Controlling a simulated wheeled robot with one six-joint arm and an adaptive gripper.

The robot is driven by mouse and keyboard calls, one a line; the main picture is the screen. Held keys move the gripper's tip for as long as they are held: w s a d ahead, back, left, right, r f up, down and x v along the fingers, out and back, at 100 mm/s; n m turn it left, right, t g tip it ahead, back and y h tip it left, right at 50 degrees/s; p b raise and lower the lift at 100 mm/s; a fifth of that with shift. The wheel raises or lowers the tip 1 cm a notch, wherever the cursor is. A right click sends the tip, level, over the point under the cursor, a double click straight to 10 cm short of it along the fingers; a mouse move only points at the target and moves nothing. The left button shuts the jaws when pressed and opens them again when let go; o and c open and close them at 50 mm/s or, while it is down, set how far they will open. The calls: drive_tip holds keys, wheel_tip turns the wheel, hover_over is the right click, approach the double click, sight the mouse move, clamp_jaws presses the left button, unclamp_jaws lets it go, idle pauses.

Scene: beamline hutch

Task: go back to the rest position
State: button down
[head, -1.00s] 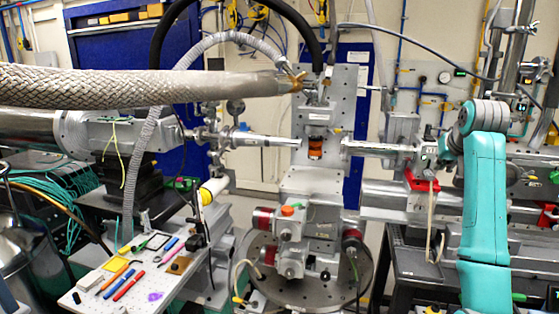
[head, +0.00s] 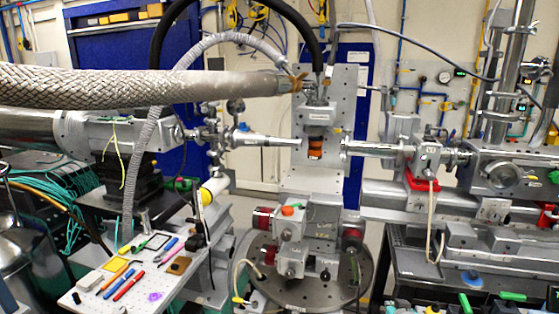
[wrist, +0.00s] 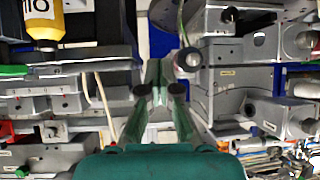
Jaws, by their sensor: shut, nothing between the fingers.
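My gripper (wrist: 159,90) shows in the wrist view, its teal fingers reaching up from the bottom middle. It is shut and empty, with the dark pads side by side. Nothing is held between the fingers. Beyond them the wrist view shows grey beamline parts, and no surface touches the fingertips that I can see. In the head view neither my arm nor my gripper shows.
The sample stage tower (head: 330,190) stands in the middle over a round perforated base (head: 300,295). A braided hose (head: 140,86) crosses the upper left. A small tool table (head: 88,298) with pens is at lower left. A yellow cylinder (wrist: 44,20) shows in the wrist view.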

drive_tip(key=s+a+f+t, duration=0.1)
drive_tip(key=s+a+f, duration=0.25)
drive_tip(key=s, duration=0.55)
drive_tip(key=s+a+f, duration=0.3)
drive_tip(key=s+f, duration=0.1)
drive_tip(key=s, duration=0.6)
drive_tip(key=s+a+f+t, duration=0.1)
drive_tip(key=s+a+f, duration=0.25)
drive_tip(key=s, duration=0.55)
drive_tip(key=s+a+r, duration=0.1)
drive_tip(key=s+r, duration=0.3)
drive_tip(key=s, duration=0.5)
drive_tip(key=s+a+r+n+t+y, duration=0.1)
drive_tip(key=s+r, duration=0.4)
drive_tip(key=s, duration=0.4)
drive_tip(key=s+a+r+n+y, duration=0.1)
drive_tip(key=s+r, duration=0.4)
drive_tip(key=s, duration=0.5)
drive_tip(key=shift+a+t, duration=0.3)
drive_tip(key=shift+t, duration=0.1)
